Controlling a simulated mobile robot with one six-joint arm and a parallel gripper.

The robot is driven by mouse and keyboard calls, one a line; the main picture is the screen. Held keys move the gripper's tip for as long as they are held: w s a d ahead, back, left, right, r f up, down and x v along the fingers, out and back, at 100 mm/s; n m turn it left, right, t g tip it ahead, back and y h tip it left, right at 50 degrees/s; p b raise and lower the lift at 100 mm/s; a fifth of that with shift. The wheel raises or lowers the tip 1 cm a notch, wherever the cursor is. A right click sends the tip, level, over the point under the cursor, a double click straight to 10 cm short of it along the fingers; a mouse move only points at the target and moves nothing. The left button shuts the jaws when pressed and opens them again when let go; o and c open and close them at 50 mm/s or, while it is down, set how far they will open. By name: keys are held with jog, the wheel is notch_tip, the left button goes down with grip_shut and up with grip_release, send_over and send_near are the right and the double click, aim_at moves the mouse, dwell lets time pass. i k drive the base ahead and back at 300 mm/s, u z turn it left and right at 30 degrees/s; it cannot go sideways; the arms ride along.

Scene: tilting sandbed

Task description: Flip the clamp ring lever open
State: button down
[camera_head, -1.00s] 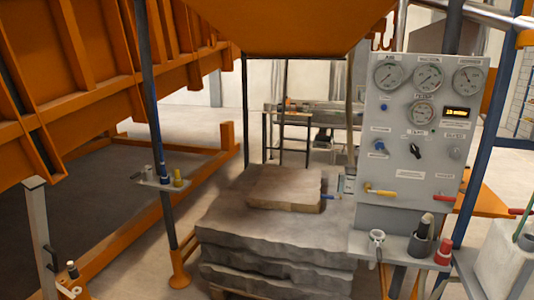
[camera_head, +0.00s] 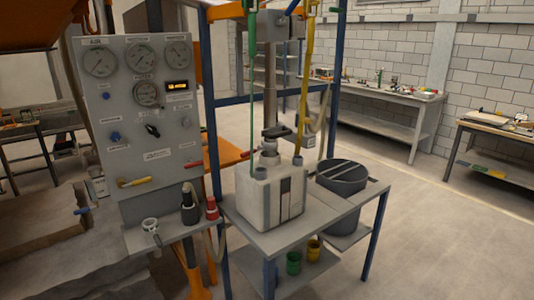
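A small pale ring-shaped part with a stem (camera_head: 151,226) sits on the shelf under the control panel. I cannot tell which of these, if either, carries the clamp ring lever. My gripper is not in view.
Blue posts (camera_head: 209,110) rise beside the bench. Open floor (camera_head: 440,240) lies to the right.

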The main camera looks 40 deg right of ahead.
aim_at(246, 154)
jog(key=z, duration=1)
jog(key=k, duration=1.35)
jog(key=u, duration=0.1)
jog(key=i, duration=0.4)
jog(key=u, duration=0.65)
jog(key=i, duration=1.2)
jog(key=u, duration=0.15)
